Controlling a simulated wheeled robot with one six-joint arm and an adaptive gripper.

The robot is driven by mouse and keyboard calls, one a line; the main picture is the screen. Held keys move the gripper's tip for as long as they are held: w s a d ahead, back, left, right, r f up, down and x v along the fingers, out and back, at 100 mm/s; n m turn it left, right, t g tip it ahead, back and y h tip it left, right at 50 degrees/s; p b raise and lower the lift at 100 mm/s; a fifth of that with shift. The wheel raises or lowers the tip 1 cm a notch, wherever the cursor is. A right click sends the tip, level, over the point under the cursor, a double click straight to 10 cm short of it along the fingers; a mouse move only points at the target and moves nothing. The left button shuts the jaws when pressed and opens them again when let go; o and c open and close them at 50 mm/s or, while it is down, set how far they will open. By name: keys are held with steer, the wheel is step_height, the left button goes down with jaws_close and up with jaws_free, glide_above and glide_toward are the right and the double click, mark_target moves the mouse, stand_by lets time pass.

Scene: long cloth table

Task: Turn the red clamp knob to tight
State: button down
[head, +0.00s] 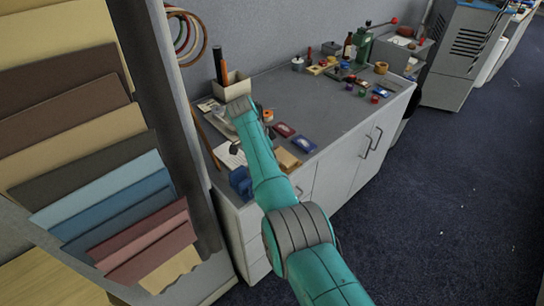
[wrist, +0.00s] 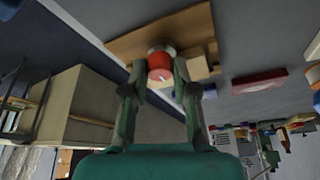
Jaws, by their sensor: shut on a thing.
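The red clamp knob (wrist: 160,62) shows in the wrist view, with a pale mark on its face and a light-coloured collar behind it. It sits at a brown wooden board (wrist: 125,45), with a beige block (wrist: 197,69) beside it. My gripper (wrist: 160,75) has its two green fingers on either side of the knob and is shut on it. In the head view my arm reaches over the near end of the grey table. There the knob cannot be made out clearly, and the arm hides part of that area.
On the grey tabletop (head: 315,108), a red item (head: 284,130) and a blue item (head: 303,144) lie right of my arm. A beige box (head: 231,88) holding upright dark and orange things stands behind. Several small tools crowd the far end. The middle of the table is clear.

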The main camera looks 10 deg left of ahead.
steer(key=c, duration=0.9)
jaws_free()
steer(key=v, duration=1.2)
